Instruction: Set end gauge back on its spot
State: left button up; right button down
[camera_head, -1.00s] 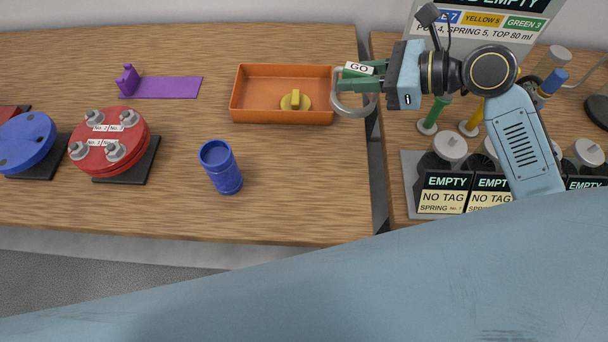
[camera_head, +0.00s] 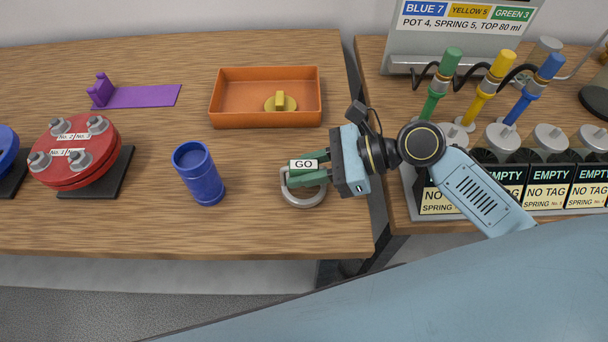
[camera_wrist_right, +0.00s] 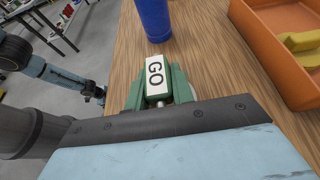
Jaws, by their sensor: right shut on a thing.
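The gripper is over the front right of the wooden table, below the orange tray in the head view. I cannot tell whether the ring touches the table. In the right wrist view the GO label (camera_wrist_right: 156,75) sits between the fingers, and the ring is mostly hidden. My left arm shows at the left of that view, its gripper (camera_wrist_right: 97,92) too small to read.
A blue cup (camera_head: 199,173) stands left of the gauge. The orange tray (camera_head: 222,103) behind holds a yellow knobbed piece (camera_head: 280,101). A red flange (camera_head: 75,150) and a purple stand (camera_head: 135,96) are further left.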

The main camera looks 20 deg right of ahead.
jog(key=shift+f, duration=0.45)
jog(key=c, duration=1.6)
grip_release()
jog(key=shift+f, duration=0.1)
jog(key=o, duration=0.4)
pick_arm(q)
jog(key=shift+w+a, duration=0.1)
jog(key=shift+w, duration=0.1)
jog(key=shift+f, duration=0.1)
jog(key=shift+d+r+p, duration=0.6)
jog(key=shift+r+p, duration=0.05)
jog(key=shift+p, duration=0.05)
pick_arm(e)
jog(key=v, duration=1.2)
